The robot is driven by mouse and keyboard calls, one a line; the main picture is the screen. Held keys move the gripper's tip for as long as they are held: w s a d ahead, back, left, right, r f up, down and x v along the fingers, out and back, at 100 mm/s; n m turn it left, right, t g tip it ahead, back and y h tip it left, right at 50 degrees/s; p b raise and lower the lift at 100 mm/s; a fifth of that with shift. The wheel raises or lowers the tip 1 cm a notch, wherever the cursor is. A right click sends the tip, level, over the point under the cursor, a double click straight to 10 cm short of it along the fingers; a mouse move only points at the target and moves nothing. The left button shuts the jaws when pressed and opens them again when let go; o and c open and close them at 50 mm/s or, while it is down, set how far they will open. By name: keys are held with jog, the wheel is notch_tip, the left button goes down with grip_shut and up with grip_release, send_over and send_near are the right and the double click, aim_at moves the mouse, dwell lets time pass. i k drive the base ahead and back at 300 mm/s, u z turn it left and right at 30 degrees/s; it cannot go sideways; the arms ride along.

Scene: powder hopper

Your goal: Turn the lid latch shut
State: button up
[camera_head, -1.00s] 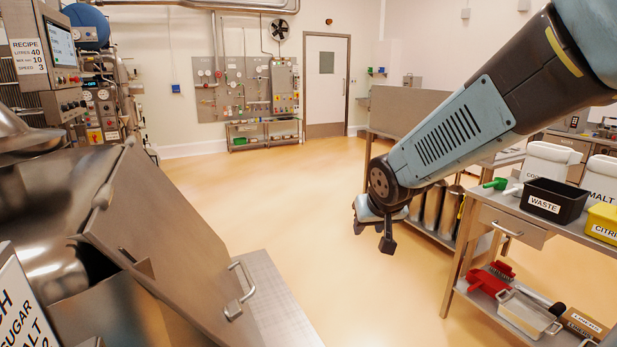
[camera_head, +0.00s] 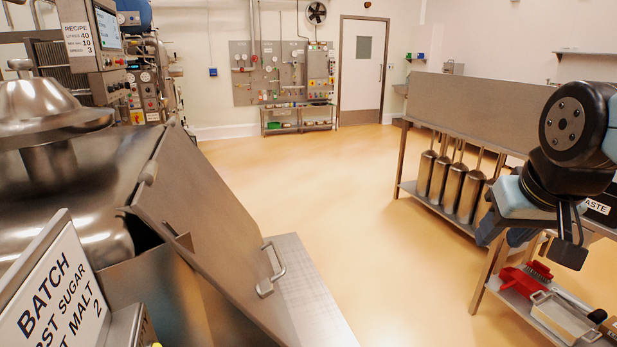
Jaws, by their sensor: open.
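The steel hopper lid (camera_head: 205,215) is at the left, a flat panel standing tilted. A dark gap shows beside its left edge, over the hopper body (camera_head: 150,290). A bar handle (camera_head: 270,272) is on the lid near its lower right edge. A small angled bracket (camera_head: 180,240) sticks out of the lid's face; I cannot tell whether it is part of the latch. My gripper (camera_head: 530,242) is at the far right, open and pointing down, with nothing seen between its fingers. It is well apart from the lid, in front of the bench.
A steel shelf rack (camera_head: 470,105) with several metal canisters stands at the right. Below my gripper, a low shelf holds a red scoop (camera_head: 520,278) and a brush. A batch sign (camera_head: 62,290) stands at the near left. The floor (camera_head: 350,200) between is clear.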

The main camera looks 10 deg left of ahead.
aim_at(265, 288)
jog(key=z, duration=2.05)
jog(key=i, duration=0.05)
jog(key=u, duration=3.4)
